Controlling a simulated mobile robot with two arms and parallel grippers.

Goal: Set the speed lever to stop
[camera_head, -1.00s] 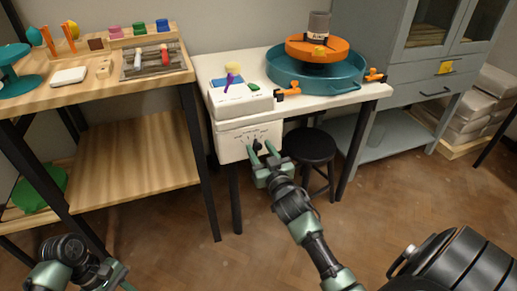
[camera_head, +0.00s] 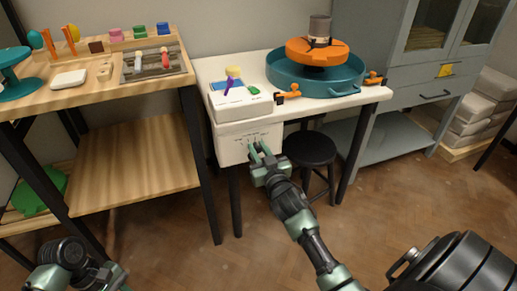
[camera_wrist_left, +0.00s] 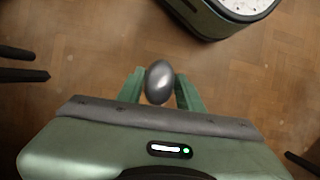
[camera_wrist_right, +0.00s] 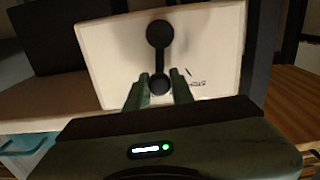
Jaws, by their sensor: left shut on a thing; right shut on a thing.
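The speed lever (camera_wrist_right: 160,60) is a black arm with a round pivot and a ball knob on the white front panel (camera_head: 232,149) of the wheel's table. My right gripper (camera_head: 258,149) is shut on the lever's knob; in the right wrist view the knob (camera_wrist_right: 159,84) sits between the fingertips. Small dark lettering and a tick mark (camera_wrist_right: 188,72) lie beside the knob, to its right in that view. In the head view the gripper mostly hides the lever. My left gripper (camera_wrist_left: 160,88) is shut on a shiny grey egg-shaped thing (camera_wrist_left: 159,80) above the floor.
On the white table stand a teal basin (camera_head: 345,86) with an orange wheel head (camera_head: 316,51) and a control box (camera_head: 240,103). A black stool (camera_head: 310,148) is close behind my right gripper. A wooden workbench (camera_head: 70,93) is at left.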

